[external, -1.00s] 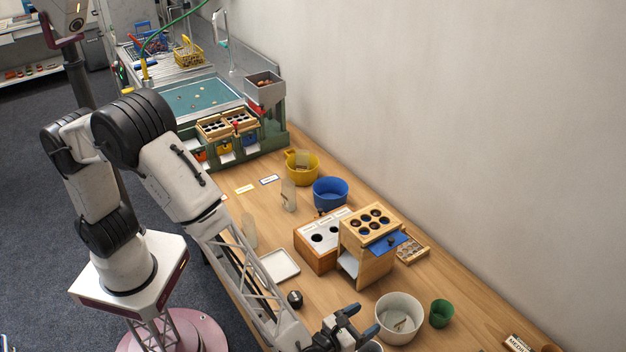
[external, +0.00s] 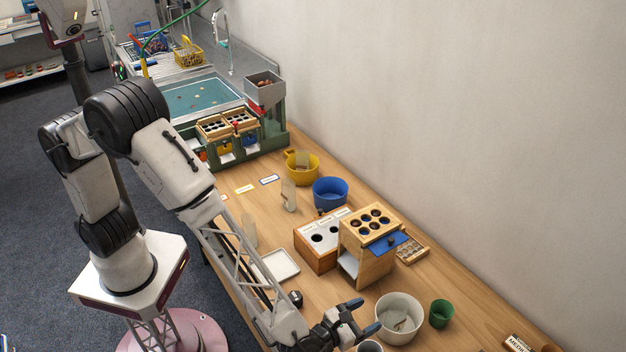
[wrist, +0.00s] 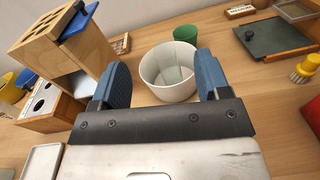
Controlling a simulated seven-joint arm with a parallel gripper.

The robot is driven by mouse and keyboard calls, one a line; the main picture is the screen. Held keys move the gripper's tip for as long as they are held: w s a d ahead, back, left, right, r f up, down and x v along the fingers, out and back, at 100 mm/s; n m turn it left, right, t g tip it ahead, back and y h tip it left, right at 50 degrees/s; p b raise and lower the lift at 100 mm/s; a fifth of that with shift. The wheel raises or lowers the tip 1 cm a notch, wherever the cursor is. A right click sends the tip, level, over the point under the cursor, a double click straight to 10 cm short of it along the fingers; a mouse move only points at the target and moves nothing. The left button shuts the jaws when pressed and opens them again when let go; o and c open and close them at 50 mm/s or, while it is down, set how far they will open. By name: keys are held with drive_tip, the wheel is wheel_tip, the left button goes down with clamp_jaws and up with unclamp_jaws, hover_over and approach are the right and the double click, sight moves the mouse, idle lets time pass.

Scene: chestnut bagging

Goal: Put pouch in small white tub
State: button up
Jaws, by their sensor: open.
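A white tub (external: 412,303) stands on the table at the lower right in the external view. A pale, see-through pouch (external: 398,324) lies inside it. In the wrist view the tub (wrist: 152,88) sits beyond and between my fingers, with the pouch (wrist: 178,75) leaning inside. My gripper (external: 363,316) is open and empty, just left of the tub. In the wrist view its blue fingers (wrist: 162,76) are spread apart.
A green cup (external: 440,313) stands right of the tub. A wooden box with holes (external: 365,252) and a white-topped box (external: 318,248) stand behind. A white tray (external: 283,265), a blue bowl (external: 330,193) and a yellow vessel (external: 305,172) are farther off. The wall bounds the right side.

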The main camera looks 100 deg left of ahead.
drive_tip(key=s+a+r+m+g+h, duration=0.1)
drive_tip(key=s+r+m+h, duration=0.5)
drive_tip(key=r+m, duration=0.45)
drive_tip(key=s+a+r+m+h, duration=0.2)
drive_tip(key=s+r+m+h, duration=0.4)
drive_tip(key=r+m, duration=0.5)
drive_tip(key=s+a+m+g, duration=0.3)
drive_tip(key=s+m, duration=0.4)
drive_tip(key=s, duration=0.6)
drive_tip(key=s+a+m+g, duration=0.3)
drive_tip(key=s+m, duration=0.4)
drive_tip(key=s, duration=0.7)
drive_tip(key=s+a+m+g, duration=0.3)
drive_tip(key=s+m, duration=0.5)
drive_tip(key=s, duration=0.5)
drive_tip(key=shift+s+a+r+g, duration=0.25)
drive_tip(key=shift+s+a+g, duration=0.05)
drive_tip(key=shift+a, duration=0.4)
